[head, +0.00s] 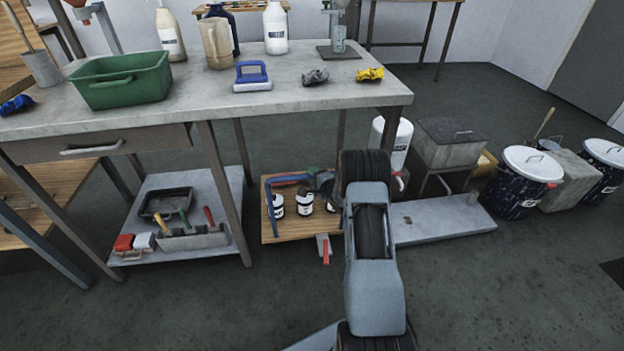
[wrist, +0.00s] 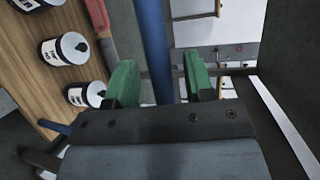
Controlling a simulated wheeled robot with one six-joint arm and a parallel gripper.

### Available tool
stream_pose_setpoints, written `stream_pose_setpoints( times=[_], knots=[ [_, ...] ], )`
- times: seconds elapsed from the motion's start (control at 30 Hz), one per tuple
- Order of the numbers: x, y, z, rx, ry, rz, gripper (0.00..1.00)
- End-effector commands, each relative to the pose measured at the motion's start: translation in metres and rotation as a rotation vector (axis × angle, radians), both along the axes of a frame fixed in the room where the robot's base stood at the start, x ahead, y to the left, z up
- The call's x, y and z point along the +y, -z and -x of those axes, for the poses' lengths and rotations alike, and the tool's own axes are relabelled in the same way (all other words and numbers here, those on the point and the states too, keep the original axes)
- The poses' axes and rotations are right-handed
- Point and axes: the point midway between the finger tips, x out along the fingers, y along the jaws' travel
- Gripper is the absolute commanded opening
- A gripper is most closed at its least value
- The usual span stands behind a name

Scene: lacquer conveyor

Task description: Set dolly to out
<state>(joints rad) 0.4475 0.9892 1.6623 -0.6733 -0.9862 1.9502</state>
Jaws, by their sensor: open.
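The dolly (head: 292,231) is a low wooden board with a blue bar handle (head: 273,212), on the floor right of the workbench's lower shelf. Several small white-and-black tins (head: 278,206) stand on it. My gripper (head: 318,178) is at the dolly's handle, partly hidden by my arm in the head view. In the wrist view my gripper (wrist: 160,82) has its green fingers apart, with the blue bar (wrist: 153,45) running between them. I cannot tell whether they touch it. A red lever (head: 326,250) on a grey bracket shows at the dolly's near edge.
The workbench (head: 330,92) stands behind and left, its legs and lower shelf (head: 228,180) close to the dolly. A grey low platform (head: 440,218) lies to the right, with lidded drums (head: 525,180) beyond. Floor in front of the dolly is clear.

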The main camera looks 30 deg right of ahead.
Motion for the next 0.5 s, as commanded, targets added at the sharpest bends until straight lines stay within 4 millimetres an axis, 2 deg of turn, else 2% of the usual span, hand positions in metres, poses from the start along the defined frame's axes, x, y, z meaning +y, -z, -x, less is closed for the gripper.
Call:
stream_pose_setpoints(
  times=[0.2, 0.5],
  knots=[
    [0.0018, 0.0028, -0.0109, 0.001, 0.0, 0.0, 0.48],
    [0.0017, 0.0022, -0.0121, 0.001, 0.0, 0.0, 0.48]
  ],
)
